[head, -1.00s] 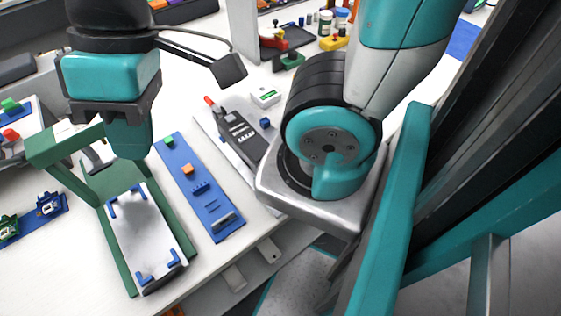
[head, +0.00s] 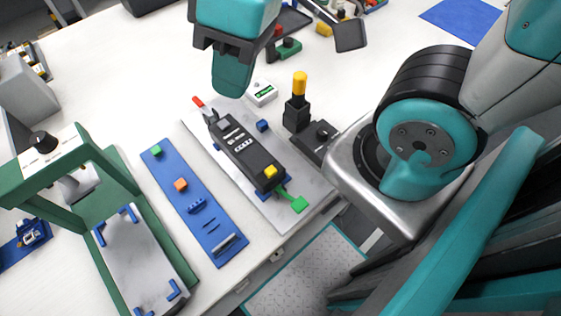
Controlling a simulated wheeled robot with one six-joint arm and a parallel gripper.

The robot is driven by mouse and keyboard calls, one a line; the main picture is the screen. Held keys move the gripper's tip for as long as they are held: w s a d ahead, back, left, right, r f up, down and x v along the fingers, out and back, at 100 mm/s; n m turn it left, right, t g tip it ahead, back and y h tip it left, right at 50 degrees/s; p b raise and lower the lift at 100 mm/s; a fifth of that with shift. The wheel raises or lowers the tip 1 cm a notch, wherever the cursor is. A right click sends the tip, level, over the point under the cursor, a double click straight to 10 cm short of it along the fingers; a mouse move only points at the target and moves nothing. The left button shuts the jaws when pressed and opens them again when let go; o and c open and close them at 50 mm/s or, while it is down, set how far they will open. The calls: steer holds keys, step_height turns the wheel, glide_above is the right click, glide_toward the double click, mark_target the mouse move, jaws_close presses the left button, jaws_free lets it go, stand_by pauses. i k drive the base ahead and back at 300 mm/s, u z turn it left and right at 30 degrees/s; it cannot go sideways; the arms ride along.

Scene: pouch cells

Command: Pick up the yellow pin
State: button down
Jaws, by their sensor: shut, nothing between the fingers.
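Two small yellow things are candidates for the yellow pin, and I cannot tell which is meant. One is a yellow cylinder (head: 300,83) standing upright on a black post. The other is a yellow block (head: 270,172) on the lower end of a black handheld device (head: 243,148). My gripper (head: 232,90) is shut and empty, pointing down. In the picture it is left of the yellow cylinder and above the device's upper end. It appears apart from both, though its height is hard to judge.
A blue strip (head: 210,220) with green and orange blocks lies left of the device's grey plate (head: 315,187). A green frame (head: 105,165) stands over a silver plate (head: 135,258) at lower left. A small white box (head: 262,94) is close by my gripper.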

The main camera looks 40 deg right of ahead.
mark_target(271, 171)
steer(key=z, duration=1.65)
steer(key=k, duration=0.8)
steer(key=u, duration=1.05)
